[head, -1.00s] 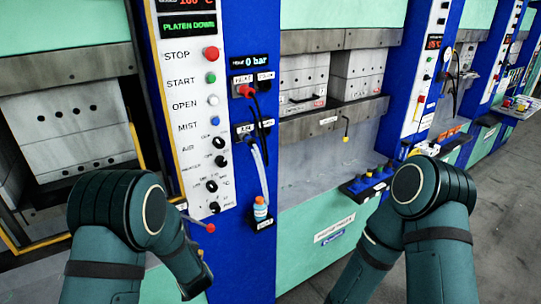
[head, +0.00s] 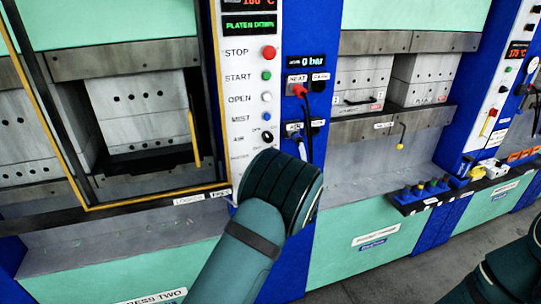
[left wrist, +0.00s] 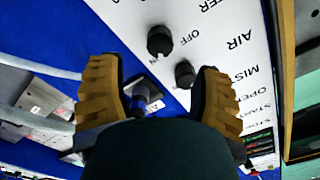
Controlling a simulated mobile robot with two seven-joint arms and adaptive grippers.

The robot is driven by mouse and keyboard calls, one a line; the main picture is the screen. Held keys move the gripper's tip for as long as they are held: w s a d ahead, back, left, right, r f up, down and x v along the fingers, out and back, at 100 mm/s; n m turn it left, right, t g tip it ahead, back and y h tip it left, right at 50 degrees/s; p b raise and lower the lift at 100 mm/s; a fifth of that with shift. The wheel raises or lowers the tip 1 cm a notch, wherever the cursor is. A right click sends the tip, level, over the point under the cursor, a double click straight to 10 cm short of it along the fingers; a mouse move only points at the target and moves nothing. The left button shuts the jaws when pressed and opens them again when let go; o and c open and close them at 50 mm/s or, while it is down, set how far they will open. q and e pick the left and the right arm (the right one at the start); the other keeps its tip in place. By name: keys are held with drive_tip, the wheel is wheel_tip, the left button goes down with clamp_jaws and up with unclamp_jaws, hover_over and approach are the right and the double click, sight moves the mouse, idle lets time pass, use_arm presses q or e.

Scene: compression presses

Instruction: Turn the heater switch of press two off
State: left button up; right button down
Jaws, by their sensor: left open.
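The white control panel (head: 238,95) of press two stands in the middle of the head view, on a blue column. My left arm covers its lower part there, so the heater switch is hidden in that view. In the left wrist view a black knob (left wrist: 160,40) sits on the panel beside the word OFF, near a cut-off label ending in "TER". A second black knob (left wrist: 184,74) sits closer to my fingers, near the word AIR. My left gripper (left wrist: 158,88) is open, its two tan fingers apart with nothing seen held between them. My right gripper is out of view.
The open press bay (head: 150,110) with a yellow-edged frame lies left of the panel. A red plug (head: 299,91) and hanging cables are right of it. Grey floor (head: 415,265) shows at lower right.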

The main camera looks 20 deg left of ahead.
use_arm(q)
drive_tip(key=x, duration=0.7)
drive_tip(key=shift+w+p, duration=0.1)
drive_tip(key=shift+p, duration=0.2)
clamp_jaws()
